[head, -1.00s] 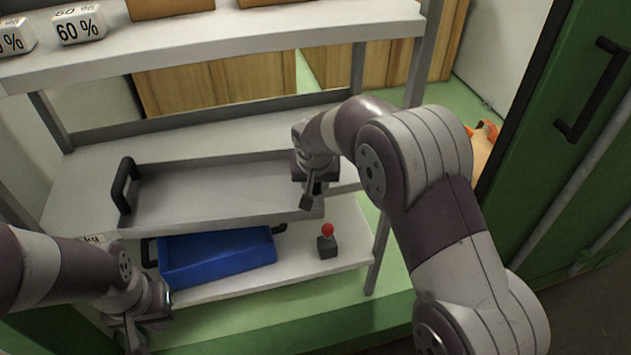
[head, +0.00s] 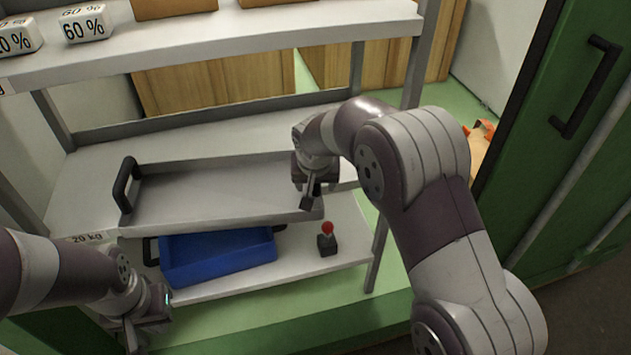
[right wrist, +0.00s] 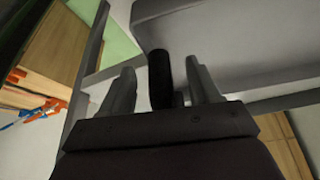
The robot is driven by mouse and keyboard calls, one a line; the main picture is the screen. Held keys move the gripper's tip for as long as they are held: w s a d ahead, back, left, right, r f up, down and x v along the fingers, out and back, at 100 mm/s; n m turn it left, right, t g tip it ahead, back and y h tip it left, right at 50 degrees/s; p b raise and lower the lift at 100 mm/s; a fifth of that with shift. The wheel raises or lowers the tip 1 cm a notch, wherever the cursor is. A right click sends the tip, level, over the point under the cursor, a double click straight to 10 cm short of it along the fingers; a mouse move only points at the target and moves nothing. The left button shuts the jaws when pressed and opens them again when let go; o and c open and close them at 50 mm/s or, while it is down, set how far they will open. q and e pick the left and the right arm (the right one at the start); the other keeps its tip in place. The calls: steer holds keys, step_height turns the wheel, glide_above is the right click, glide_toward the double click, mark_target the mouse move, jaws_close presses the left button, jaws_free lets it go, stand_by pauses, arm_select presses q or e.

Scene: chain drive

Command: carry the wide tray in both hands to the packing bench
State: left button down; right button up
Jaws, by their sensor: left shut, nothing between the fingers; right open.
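The wide grey tray (head: 220,192) lies on the middle shelf in the head view. Its black left handle (head: 125,186) stands free. My right gripper (head: 309,195) is at the tray's right end, which it partly hides. In the right wrist view the open fingers (right wrist: 158,85) stand on either side of the black right handle (right wrist: 160,78), with a gap to the finger on the left. The tray's underside or wall (right wrist: 215,35) shows beyond. My left gripper (head: 140,335) is shut and empty at the lower left, below and in front of the tray, apart from the left handle.
On the lower shelf (head: 330,272) are a blue tray (head: 220,258) with dark handles and a red-knobbed joystick-like item (head: 327,238). The upper shelf (head: 250,38) overhangs behind. A green cabinet door (head: 560,150) stands at the right.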

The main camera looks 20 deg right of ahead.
steer(key=b+v, duration=0.1)
steer(key=v, duration=1.1)
steer(key=shift+r, duration=0.3)
steer(key=shift+s, duration=0.1)
